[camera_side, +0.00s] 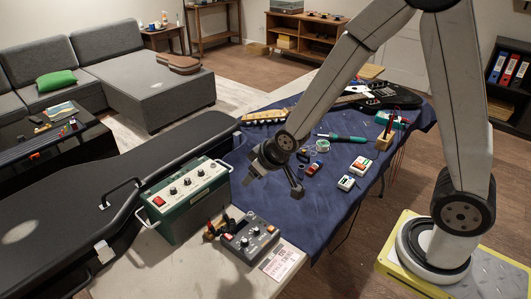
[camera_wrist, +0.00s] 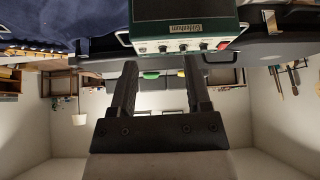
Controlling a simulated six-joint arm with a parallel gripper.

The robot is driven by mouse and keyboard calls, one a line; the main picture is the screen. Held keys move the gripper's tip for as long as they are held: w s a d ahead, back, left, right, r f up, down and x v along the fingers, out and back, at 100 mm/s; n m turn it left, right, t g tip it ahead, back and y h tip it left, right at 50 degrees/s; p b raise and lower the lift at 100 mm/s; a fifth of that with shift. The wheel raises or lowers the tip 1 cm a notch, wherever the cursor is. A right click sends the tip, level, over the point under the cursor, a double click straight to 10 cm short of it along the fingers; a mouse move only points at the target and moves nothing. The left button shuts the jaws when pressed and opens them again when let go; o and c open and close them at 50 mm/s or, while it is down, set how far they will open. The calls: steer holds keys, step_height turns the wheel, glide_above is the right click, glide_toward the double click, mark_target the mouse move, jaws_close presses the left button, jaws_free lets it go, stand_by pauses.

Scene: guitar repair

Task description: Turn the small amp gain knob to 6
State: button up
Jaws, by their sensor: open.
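The small amp (camera_side: 185,203) is a green box with a pale control panel on top, standing near the table's left end beside the black guitar case. Its panel carries a row of dark knobs and a red switch; which knob is gain, and its setting, are too small to read. In the wrist view the amp (camera_wrist: 185,30) appears upside down at the top, with its knobs on the pale strip. My gripper (camera_side: 272,178) is to the right of the amp, apart from it, above the blue cloth. In the wrist view my gripper (camera_wrist: 158,75) has its two fingers apart with nothing between them.
A grey pedal box (camera_side: 250,238) stands right of the amp, with a printed card (camera_side: 284,261) beside it. The black guitar case (camera_side: 75,235) lies left of the amp. The blue cloth (camera_side: 300,210) holds small boxes (camera_side: 361,163), tools and a black guitar (camera_side: 385,95).

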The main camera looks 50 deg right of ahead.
steer(key=w+a+f+t+y, duration=0.1)
steer(key=w+a+f+t, duration=0.25)
steer(key=w, duration=0.45)
steer(key=n+t+y, duration=0.2)
steer(key=t, duration=0.1)
glide_toward(173, 188)
steer(key=shift+w+a+f, duration=0.15)
steer(key=shift+w+a, duration=0.05)
steer(key=shift+w, duration=0.05)
steer(key=shift+w, duration=0.1)
steer(key=shift+x, duration=3.8)
jaws_close()
